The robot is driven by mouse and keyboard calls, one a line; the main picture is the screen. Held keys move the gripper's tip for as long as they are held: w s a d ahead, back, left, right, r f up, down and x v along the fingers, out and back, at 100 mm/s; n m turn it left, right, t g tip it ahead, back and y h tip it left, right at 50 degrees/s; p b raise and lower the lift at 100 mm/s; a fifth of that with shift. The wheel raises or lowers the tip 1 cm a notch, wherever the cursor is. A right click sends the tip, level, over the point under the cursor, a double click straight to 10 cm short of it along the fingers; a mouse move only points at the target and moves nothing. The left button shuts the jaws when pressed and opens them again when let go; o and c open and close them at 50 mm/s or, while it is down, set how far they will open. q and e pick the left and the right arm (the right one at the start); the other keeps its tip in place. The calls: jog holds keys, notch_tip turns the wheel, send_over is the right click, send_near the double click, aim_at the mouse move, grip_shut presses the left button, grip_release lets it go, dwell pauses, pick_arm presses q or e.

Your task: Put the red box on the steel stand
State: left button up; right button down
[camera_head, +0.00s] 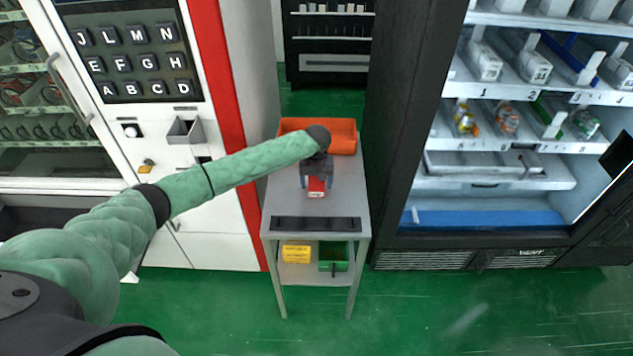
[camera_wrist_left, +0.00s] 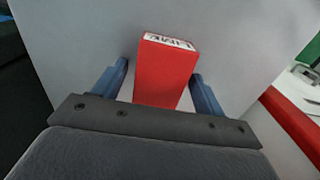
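The red box (camera_head: 316,187) shows at my left gripper, over the top of the grey steel stand (camera_head: 345,205). It seems to rest on that top, but its base is hidden. In the left wrist view the red box (camera_wrist_left: 165,75), with a white lettered end, is between the two blue fingers of my left gripper (camera_wrist_left: 160,85). A gap shows between the left finger and the box; the right finger is close to the box's edge. My left gripper (camera_head: 316,182) is open around the box. My right gripper is not in view.
An orange bin (camera_head: 342,137) sits at the back of the stand top, and a dark slotted strip (camera_head: 315,224) at its front. Yellow (camera_head: 296,252) and green (camera_head: 333,257) bins are on the lower shelf. A white vending machine (camera_head: 212,235) stands left, a black-framed one (camera_head: 405,120) right.

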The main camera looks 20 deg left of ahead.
aim_at(316, 181)
pick_arm(q)
jog(key=shift+r, duration=0.4)
notch_tip(316, 181, up, 2)
jog(key=shift+r+b, duration=0.25)
jog(key=shift+b, duration=0.55)
notch_tip(316, 181, up, 9)
jog(key=b, duration=0.2)
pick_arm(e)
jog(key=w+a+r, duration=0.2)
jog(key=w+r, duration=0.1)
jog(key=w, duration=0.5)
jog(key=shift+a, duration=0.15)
pick_arm(q)
jog(key=shift+f, duration=0.1)
